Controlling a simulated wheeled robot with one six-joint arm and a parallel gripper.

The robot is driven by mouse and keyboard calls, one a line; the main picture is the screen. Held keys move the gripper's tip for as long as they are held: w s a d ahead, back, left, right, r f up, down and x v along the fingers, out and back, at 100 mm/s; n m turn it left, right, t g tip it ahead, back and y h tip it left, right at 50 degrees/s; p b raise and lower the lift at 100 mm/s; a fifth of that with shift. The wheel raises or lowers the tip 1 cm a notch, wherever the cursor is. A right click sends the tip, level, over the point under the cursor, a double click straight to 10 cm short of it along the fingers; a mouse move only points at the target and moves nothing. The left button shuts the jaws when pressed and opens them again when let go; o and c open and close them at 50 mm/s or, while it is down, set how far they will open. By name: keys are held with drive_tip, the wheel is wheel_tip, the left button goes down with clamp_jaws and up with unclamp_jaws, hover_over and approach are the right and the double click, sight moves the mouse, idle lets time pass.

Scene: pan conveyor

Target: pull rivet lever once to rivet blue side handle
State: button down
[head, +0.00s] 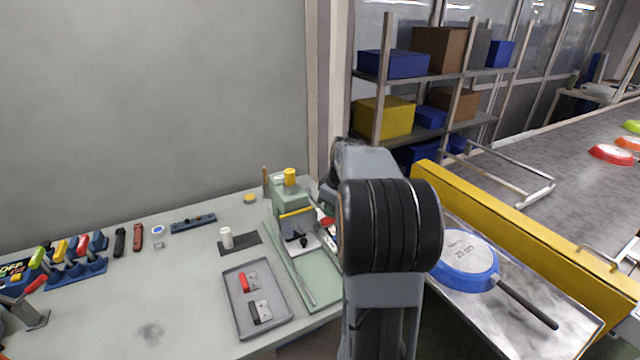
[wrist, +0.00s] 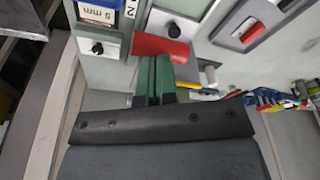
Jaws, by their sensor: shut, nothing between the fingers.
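A blue pan (head: 466,262) lies bottom up on the metal surface at the right, its black handle (head: 525,303) pointing to the lower right. A green riveting press (head: 292,205) with a yellow top knob stands on the bench, left of my arm. In the wrist view a red cylindrical grip (wrist: 160,48), which looks like a lever end, lies just beyond my gripper (wrist: 157,80). The green fingers are shut and empty, their tips close to the grip; I cannot tell whether they touch. My gripper is hidden behind my arm in the head view. I cannot make out a blue side handle.
A grey tray (head: 233,302) holds red and black handles. Panels with black knobs (wrist: 174,30) and a 5 mm label (wrist: 100,13) surround the grip closely. A yellow barrier (head: 520,232) separates the pan from the conveyor (head: 560,165).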

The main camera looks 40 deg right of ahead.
wheel_tip(320, 180, down, 2)
drive_tip(key=shift+s+b, duration=0.15)
drive_tip(key=shift+b, duration=0.45)
wheel_tip(320, 180, up, 20)
drive_tip(key=s+p, duration=0.1)
drive_tip(key=p, duration=1.4)
drive_tip(key=shift+r, duration=0.2)
idle(0.4)
